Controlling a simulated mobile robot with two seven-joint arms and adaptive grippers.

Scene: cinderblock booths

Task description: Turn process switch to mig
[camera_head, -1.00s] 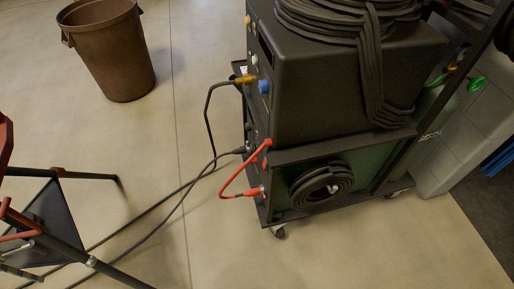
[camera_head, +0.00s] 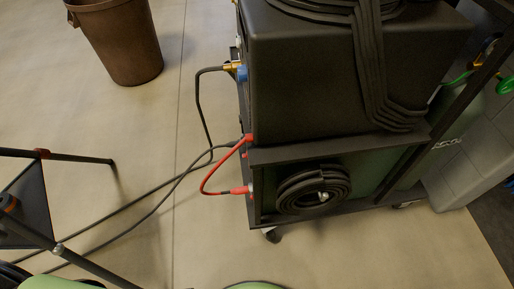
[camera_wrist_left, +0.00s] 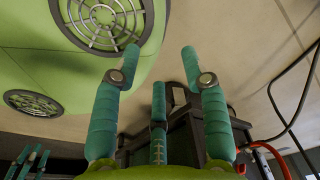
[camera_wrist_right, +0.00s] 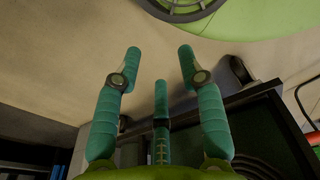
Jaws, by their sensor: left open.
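The black welding machine (camera_head: 310,85) stands on a dark wheeled cart (camera_head: 385,140) right of centre in the head view. Its front panel faces left and shows only edge-on, with a blue connector (camera_head: 242,73) and a yellow cable plug (camera_head: 231,65). The process switch cannot be made out. My left gripper (camera_wrist_left: 160,60) is open and empty in the left wrist view, with dark cart parts beyond it. My right gripper (camera_wrist_right: 160,55) is open and empty in the right wrist view, with dark cart parts beyond it. Neither gripper shows in the head view.
A red cable (camera_head: 207,178) loops out from the cart front. Black cables (camera_head: 130,208) run across the floor to a dark-framed stand (camera_head: 28,205) at the left. A brown bin (camera_head: 120,42) stands at the upper left. Floor between bin and cart is mostly clear.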

